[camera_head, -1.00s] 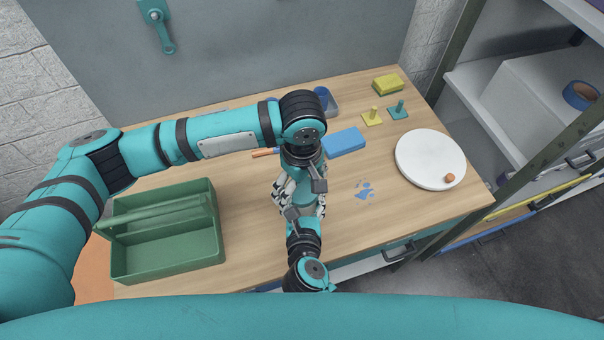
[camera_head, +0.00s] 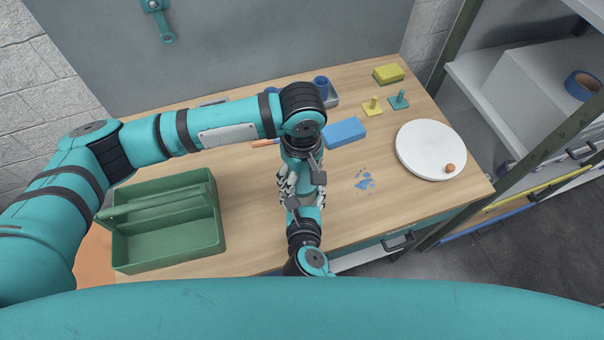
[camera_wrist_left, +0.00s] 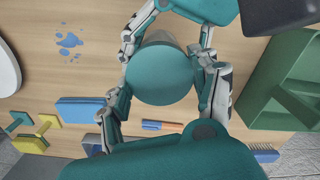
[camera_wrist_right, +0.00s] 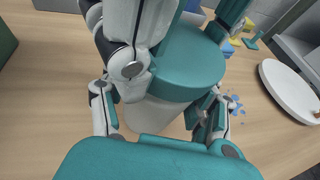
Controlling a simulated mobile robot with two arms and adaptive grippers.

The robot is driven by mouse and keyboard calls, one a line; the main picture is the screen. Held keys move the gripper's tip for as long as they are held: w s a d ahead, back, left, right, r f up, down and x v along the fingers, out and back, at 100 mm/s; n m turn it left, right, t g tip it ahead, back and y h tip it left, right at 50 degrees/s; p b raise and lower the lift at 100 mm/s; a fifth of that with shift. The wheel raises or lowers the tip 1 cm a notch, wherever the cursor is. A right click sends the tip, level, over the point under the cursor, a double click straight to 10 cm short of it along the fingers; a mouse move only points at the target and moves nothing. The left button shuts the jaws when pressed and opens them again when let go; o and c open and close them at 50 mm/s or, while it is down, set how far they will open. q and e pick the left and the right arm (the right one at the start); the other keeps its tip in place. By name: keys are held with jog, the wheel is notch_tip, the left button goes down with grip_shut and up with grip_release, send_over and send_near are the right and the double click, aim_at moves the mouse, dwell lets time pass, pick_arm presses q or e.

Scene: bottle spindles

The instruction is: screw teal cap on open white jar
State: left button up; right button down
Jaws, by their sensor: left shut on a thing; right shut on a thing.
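The teal cap (camera_wrist_left: 160,75) is between the fingers of my left gripper (camera_wrist_left: 163,92), which is shut on it. In the right wrist view the teal cap (camera_wrist_right: 188,62) sits at the top of the white jar (camera_wrist_right: 160,113), apparently touching it; I cannot tell how far it is threaded. My right gripper (camera_wrist_right: 155,105) is shut on the jar's body from the side. In the head view my left gripper (camera_head: 301,183) points down above my right gripper (camera_head: 305,203), and they hide most of the cap and jar.
A green tote (camera_head: 168,240) stands at the left of the wooden table (camera_head: 255,225). A blue block (camera_head: 345,132), yellow and teal pegged pieces (camera_head: 373,107), a yellow sponge (camera_head: 388,75) and a white round board (camera_head: 430,140) lie right. Blue splashes (camera_head: 365,182) mark the table beside the grippers.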

pick_arm(q)
jog(key=m, duration=0.9)
jog(key=shift+m, duration=0.4)
jog(key=o, duration=1.3)
